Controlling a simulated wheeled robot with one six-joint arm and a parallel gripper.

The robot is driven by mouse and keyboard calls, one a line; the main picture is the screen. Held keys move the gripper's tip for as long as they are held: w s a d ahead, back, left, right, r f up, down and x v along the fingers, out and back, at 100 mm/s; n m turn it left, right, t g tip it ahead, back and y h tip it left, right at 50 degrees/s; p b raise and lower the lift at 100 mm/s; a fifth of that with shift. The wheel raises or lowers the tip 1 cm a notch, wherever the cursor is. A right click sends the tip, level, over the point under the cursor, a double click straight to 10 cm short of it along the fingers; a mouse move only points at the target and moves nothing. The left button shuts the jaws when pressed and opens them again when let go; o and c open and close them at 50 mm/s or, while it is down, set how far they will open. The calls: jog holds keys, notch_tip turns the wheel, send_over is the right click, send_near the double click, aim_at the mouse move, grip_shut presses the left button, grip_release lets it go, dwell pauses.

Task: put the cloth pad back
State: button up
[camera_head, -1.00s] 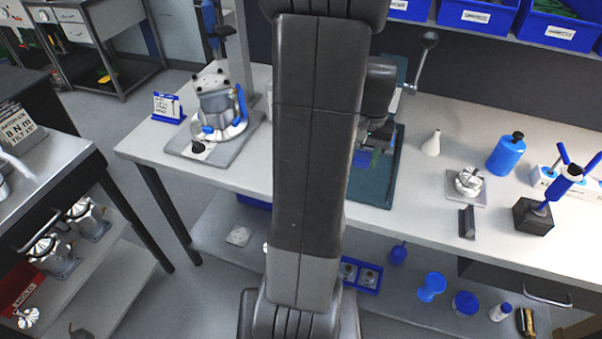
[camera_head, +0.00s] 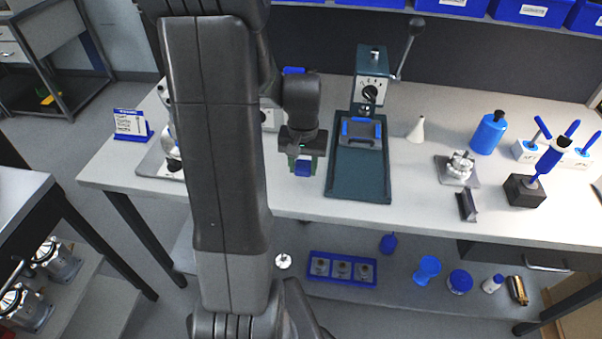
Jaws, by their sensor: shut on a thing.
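My gripper (camera_head: 303,160) hangs over the bench, left of the dark green tray, pointing down. No other cloth pad can be made out, and my arm hides part of the bench to the left.
A dark green tray (camera_head: 341,189) lies under a lever press (camera_head: 372,88) with a grey-and-blue fixture (camera_head: 361,131). The bench's front edge (camera_head: 420,217) is close.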

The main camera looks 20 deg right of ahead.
aim_at(303, 174)
jog(key=shift+f, duration=1.65)
jog(key=shift+f, duration=0.1)
jog(key=o, duration=1)
jog(key=shift+o, duration=0.2)
notch_tip(303, 174, up, 12)
jog(key=shift+r, duration=0.15)
